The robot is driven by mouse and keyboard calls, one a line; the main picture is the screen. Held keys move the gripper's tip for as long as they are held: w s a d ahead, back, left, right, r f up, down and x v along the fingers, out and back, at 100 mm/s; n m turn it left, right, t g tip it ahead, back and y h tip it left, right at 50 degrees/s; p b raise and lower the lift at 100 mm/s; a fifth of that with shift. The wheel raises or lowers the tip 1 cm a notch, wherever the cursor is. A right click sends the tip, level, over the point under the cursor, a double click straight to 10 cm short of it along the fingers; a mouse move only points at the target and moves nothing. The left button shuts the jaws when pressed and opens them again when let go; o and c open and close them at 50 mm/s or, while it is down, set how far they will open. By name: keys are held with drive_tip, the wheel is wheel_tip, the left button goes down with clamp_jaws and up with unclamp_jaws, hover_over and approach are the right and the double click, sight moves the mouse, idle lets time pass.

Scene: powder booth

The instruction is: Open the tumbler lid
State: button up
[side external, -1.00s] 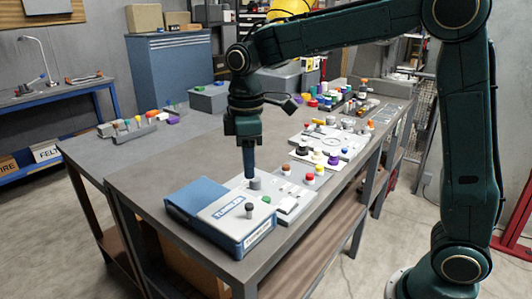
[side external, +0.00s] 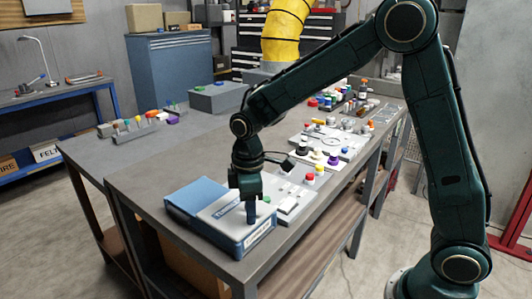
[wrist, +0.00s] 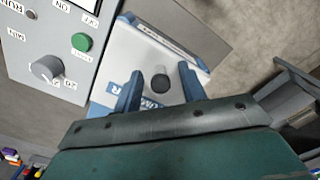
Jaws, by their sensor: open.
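The tumbler is a blue box (side external: 196,196) at the front left corner of the table, with a pale, lettered lid (wrist: 130,48) that looks closed. A black knob (wrist: 161,83) stands on the lid. My gripper (wrist: 160,88) is open, with one blue finger on each side of the knob in the wrist view. In the side view my gripper (side external: 251,219) points straight down over the front part of the tumbler, and its fingers hide the knob. I cannot tell whether the fingers touch the knob or how far down they reach beside it.
Beside the tumbler is a grey control panel (wrist: 62,20) with a green button (wrist: 82,42) and a grey dial (wrist: 45,68). Small coloured jars (side external: 315,174) stand farther along the table.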

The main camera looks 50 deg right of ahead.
drive_tip(key=shift+f, duration=0.15)
clamp_jaws()
drive_tip(key=shift+w, duration=6.1)
unclamp_jaws()
